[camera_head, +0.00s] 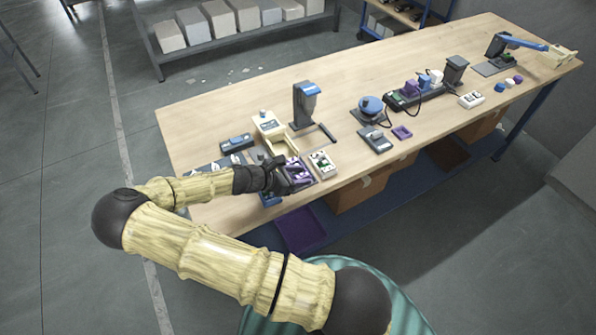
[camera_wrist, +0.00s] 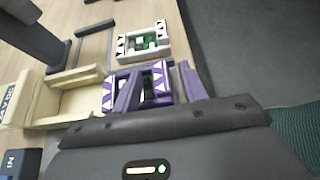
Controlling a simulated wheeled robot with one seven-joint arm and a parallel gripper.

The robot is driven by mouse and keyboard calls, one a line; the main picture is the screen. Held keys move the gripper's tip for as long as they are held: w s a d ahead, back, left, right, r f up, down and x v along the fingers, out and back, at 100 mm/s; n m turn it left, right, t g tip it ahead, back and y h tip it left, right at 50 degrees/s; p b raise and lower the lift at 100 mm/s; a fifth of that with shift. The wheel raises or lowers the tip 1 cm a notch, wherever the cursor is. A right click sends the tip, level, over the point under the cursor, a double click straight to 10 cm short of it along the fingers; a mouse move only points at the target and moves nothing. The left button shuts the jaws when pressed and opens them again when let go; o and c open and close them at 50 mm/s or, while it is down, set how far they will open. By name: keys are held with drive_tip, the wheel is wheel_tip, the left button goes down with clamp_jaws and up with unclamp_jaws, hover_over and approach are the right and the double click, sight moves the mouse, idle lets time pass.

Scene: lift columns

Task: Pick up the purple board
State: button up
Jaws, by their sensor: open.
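The purple board (camera_wrist: 159,78) has white triangle marks and green parts, and sits just ahead of my gripper in the wrist view. In the head view the purple board (camera_head: 298,172) shows beside my dark gripper (camera_head: 284,174), which partly covers it. My gripper (camera_wrist: 158,86) is open, with one finger over the board's left part and the other near its right edge. I cannot tell whether the fingers touch the board.
A white board (camera_wrist: 143,42) with green parts lies just beyond; it also shows in the head view (camera_head: 322,164). A cream tray (camera_head: 283,146) and a dark stand (camera_head: 305,105) are close by. The wooden table (camera_head: 220,105) has free room at its back left.

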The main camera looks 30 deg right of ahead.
clamp_jaws()
wheel_tip(320, 180, up, 10)
drive_tip(key=b, duration=0.1)
idle(0.6)
idle(0.4)
